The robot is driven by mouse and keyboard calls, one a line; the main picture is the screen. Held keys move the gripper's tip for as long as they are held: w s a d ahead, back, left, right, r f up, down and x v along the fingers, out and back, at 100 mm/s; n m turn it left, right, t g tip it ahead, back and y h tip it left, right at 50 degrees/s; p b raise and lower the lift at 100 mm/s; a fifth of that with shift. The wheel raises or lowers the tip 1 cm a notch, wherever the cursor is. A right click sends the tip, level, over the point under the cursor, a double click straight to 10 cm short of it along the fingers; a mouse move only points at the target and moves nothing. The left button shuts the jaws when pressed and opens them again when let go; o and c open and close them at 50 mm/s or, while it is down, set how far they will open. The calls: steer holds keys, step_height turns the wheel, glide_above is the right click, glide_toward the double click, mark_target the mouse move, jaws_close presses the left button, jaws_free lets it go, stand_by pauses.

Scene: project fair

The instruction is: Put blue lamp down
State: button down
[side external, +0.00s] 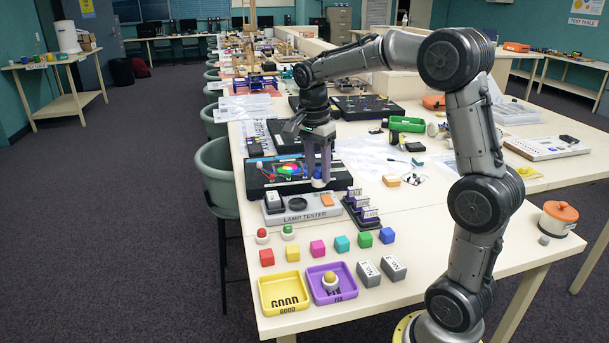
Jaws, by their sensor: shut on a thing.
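My gripper (319,172) points straight down and is shut on the blue lamp (318,183). The blue lamp is small and partly hidden by the fingers. It shows at the fingertips, near the front right corner of the black board with coloured lights (262,180) and just behind the lamp tester (299,218). I cannot tell whether it touches a surface. A red lamp (262,236) and a green lamp (288,232) stand on the table in front of the tester. A yellow lamp (330,279) sits in the purple FIX tray (347,294).
The yellow GOOD tray (272,303) looks empty. A dark rack (367,211) stands right of the tester. The table is clear right of the cubes, up to my arm.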

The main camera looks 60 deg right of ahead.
steer(key=s+a+n+t, duration=0.2)
steer(key=s+a+n, duration=0.7)
steer(key=s+a, duration=0.95)
glide_toward(282, 293)
steer(key=shift+d+f+y, duration=0.3)
steer(key=shift+d+f, duration=0.2)
steer(key=shift+f, duration=0.05)
steer(key=shift+w+f, duration=0.35)
steer(key=shift+f, duration=1.7)
steer(key=shift+f, duration=0.15)
steer(key=shift+c, duration=2.4)
jaws_free()
